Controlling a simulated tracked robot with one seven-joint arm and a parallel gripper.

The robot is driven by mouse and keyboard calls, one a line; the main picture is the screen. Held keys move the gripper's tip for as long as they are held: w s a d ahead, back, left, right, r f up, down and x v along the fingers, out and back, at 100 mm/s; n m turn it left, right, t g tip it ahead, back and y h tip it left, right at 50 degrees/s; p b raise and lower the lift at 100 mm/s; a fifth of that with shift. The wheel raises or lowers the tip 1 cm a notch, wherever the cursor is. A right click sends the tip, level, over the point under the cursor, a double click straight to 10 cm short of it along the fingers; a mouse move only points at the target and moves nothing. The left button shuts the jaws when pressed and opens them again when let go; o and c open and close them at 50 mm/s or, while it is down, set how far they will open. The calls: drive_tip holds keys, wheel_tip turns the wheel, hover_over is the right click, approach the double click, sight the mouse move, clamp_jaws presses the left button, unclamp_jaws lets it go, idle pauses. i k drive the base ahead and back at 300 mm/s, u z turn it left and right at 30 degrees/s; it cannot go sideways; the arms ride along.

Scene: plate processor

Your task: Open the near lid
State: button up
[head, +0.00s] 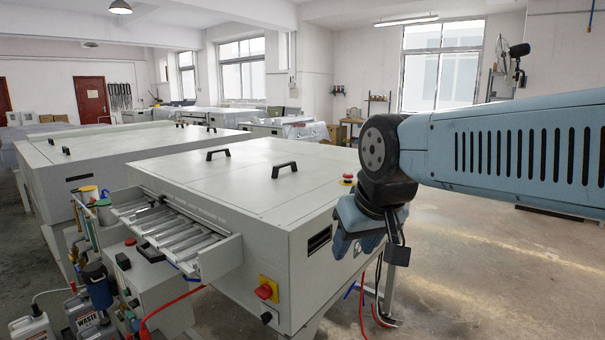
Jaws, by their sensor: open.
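The near plate processor (300,290) is a pale grey machine in the middle of the head view. Its near lid (215,185) lies flat and closed on top. Two black handles stand on the top, one farther left (218,153) and one nearer right (284,168). My gripper (374,246) hangs at the end of my blue arm, in front of the machine's right side in the picture. It is open and looks empty, apart from both handles; its fingertips are hard to make out.
A red emergency button (347,179) sits on the top's right corner, and a red-yellow switch (266,290) on the front. A roller tray (172,230) juts out at left. A second machine (100,150) stands behind. The floor at right (480,270) is clear.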

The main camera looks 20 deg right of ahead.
sight(262, 187)
drive_tip(key=z, duration=0.05)
drive_tip(key=k, duration=0.65)
drive_tip(key=z, duration=0.3)
drive_tip(key=i, duration=1.7)
drive_tip(key=u, duration=0.75)
